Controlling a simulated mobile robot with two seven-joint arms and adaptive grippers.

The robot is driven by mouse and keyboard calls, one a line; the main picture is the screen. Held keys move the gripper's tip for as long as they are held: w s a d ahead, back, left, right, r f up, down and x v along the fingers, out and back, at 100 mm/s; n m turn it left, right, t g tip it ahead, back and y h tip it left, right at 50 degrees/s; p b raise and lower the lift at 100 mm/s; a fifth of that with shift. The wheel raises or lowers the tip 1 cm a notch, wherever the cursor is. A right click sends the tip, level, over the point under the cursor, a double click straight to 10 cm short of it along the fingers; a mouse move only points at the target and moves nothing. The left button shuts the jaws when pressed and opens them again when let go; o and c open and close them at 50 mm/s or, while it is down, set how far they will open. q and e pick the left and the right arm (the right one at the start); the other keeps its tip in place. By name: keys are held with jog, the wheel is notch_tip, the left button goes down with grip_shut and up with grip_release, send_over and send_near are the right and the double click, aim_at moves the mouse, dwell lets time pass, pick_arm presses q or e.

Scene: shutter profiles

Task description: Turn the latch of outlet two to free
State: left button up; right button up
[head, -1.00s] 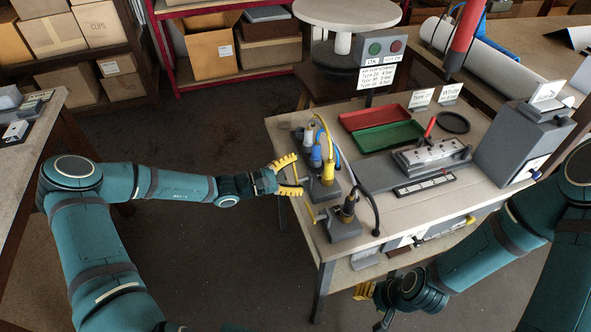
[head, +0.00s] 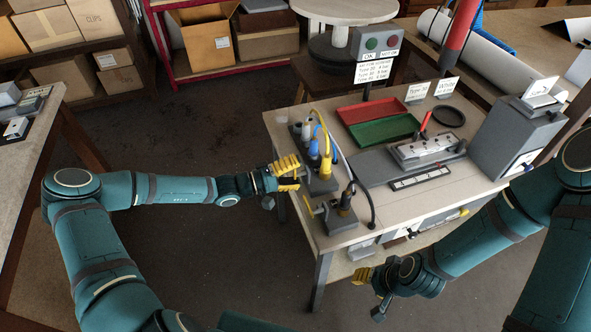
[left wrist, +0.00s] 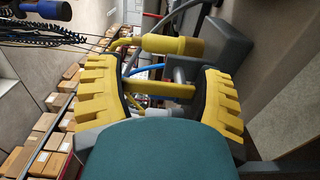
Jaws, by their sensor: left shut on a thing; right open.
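A grey outlet block (head: 324,185) stands at the table's left edge, with grey, blue and yellow plugs (head: 325,168) in a row. My left gripper (head: 291,174) is at the block's left side, its yellow fingers closed on a yellow latch lever. In the left wrist view the lever (left wrist: 165,90) lies across between both fingers, with a yellow plug (left wrist: 172,45) beyond it. The outlet's number is not readable. A nearer grey block (head: 338,222) carries a dark plug and a yellow lever. My right gripper (head: 364,281) is open and empty, low in front of the table.
Red and green trays (head: 386,131), a grey fixture (head: 420,150) and a grey box (head: 515,135) stand on the table. A button box (head: 383,43) is at the back. Yellow, blue and black hoses arch close over the plugs. The floor left of the table is clear.

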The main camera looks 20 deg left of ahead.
dwell(0.5)
pick_arm(q)
jog(key=o, duration=1.1)
jog(key=shift+o, duration=0.2)
jog(key=v, duration=1.2)
